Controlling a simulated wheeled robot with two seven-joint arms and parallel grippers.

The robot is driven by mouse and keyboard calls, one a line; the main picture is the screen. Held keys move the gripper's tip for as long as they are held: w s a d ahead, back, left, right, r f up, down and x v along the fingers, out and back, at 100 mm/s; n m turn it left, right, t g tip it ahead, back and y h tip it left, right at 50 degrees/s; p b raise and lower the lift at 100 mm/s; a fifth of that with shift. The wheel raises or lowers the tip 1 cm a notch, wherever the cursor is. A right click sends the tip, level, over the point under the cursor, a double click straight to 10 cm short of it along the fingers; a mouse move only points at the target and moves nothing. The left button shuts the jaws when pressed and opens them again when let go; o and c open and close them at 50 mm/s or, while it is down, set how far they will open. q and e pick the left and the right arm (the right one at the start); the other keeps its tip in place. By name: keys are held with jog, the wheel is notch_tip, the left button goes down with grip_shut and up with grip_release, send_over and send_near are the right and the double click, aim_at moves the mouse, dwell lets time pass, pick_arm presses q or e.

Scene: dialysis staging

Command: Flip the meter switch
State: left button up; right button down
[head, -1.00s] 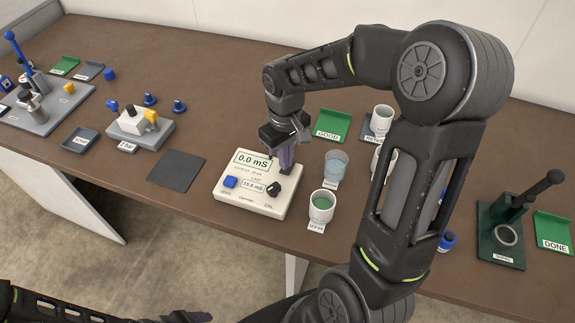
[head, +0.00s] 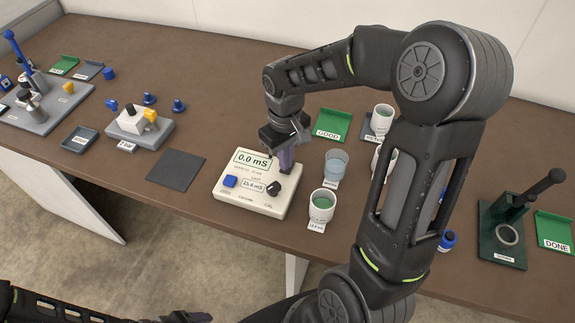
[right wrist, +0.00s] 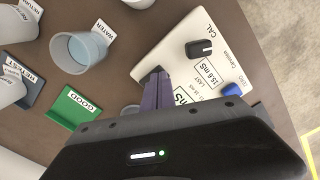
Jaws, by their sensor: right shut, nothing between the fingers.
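The meter (head: 255,187) is a cream box on the table, with a display reading 0.0 mS and a second panel reading 15.6 mS. A black knob-like switch (head: 273,188) sits at its front right, and a blue button (head: 230,181) at its front left. In the right wrist view the switch (right wrist: 199,48) and blue button (right wrist: 232,90) also show. My right gripper (head: 285,160) points down over the meter's back right part, behind the switch and apart from it. Its fingers (right wrist: 156,90) are shut and empty. My left gripper (head: 187,317) is at the bottom edge, mostly cut off.
A cup of green liquid (head: 321,206) stands right of the meter, with a clear beaker (head: 336,164) behind it. A green GOOD tray (head: 332,125) lies farther back. A dark mat (head: 176,170) lies left of the meter. A green press (head: 502,235) stands at right.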

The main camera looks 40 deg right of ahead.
jog(key=shift+f+b, duration=0.55)
jog(key=shift+f, duration=0.2)
dwell(0.3)
jog(key=shift+r+p, duration=2.7)
jog(key=shift+r, duration=0.85)
